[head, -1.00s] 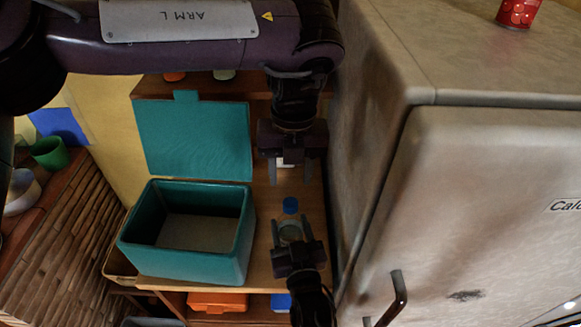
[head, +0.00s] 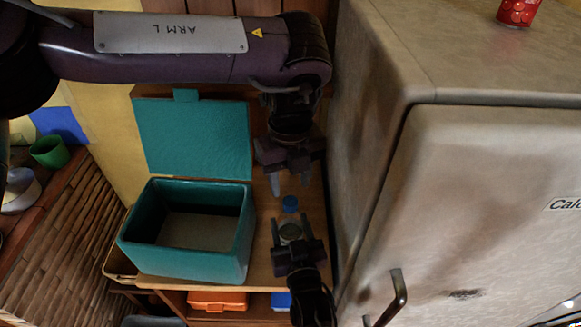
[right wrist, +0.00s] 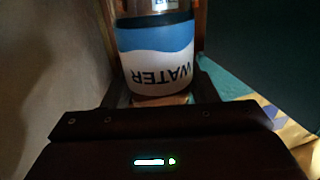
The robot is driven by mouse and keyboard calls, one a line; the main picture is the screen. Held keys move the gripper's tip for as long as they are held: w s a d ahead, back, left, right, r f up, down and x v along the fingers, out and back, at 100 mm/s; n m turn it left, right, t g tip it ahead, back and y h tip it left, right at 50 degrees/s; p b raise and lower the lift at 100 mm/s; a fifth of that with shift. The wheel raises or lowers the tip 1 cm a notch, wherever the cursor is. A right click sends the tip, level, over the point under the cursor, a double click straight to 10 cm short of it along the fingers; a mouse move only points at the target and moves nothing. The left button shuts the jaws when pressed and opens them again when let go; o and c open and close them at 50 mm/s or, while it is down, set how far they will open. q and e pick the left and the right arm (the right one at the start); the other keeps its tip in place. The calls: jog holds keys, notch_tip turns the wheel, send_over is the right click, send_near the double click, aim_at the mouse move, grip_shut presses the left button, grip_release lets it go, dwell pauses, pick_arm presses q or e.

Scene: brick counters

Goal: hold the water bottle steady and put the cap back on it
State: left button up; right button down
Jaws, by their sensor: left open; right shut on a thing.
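The clear water bottle (head: 290,233) stands on the wooden shelf, with the blue cap (head: 290,204) at its top. Whether the cap is fully seated I cannot tell. My right gripper (head: 292,229) is shut on the bottle's body from the near side. In the right wrist view the bottle (right wrist: 157,62) shows a blue and white WATER label, upside down, between the fingers; its top is out of view there. My left gripper (head: 290,187) is open and empty, just beyond the cap in the head view, its fingers pointing toward it and apart from it.
A teal box (head: 190,267) with its lid raised stands open left of the bottle. A large grey fridge (head: 480,200) rises close on the right. Orange (head: 217,301) and blue (head: 281,301) items lie on the level below. The gap between box and fridge is narrow.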

aim_at(290, 201)
pick_arm(q)
jog(key=shift+f, duration=2.55)
grip_shut()
jog(key=m, duration=0.5)
jog(key=shift+o, duration=0.4)
grip_release()
jog(key=shift+r, duration=0.1)
jog(key=shift+r, duration=2.2)
